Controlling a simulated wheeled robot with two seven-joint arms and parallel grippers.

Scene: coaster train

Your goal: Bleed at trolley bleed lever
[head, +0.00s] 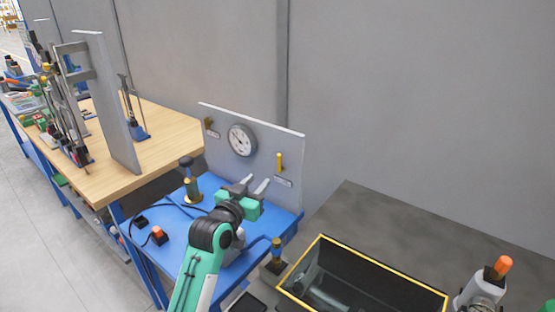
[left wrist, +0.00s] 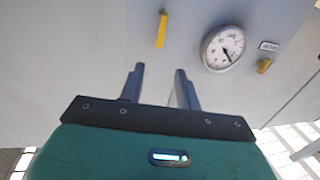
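A yellow lever (head: 279,162) stands upright on the grey panel (head: 225,163) of the blue trolley (head: 208,185), above a small label too small to read. It also shows in the left wrist view (left wrist: 161,30). A round white dial gauge (head: 242,140) is beside it, with a small brass fitting (head: 209,123) farther left. My left gripper (head: 257,183) is in front of the panel, below the lever. In the left wrist view its fingers (left wrist: 159,73) are apart with nothing between them, and the lever lies just beyond their tips, apart from them. My right gripper is not in view.
A brass post with a dark knob (head: 190,180) and an orange button box (head: 158,235) stand on the trolley. Another brass fitting (head: 276,257) is near its front right. A yellow-rimmed dark bin (head: 325,240) is at right. A wooden workbench (head: 165,135) is at left.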

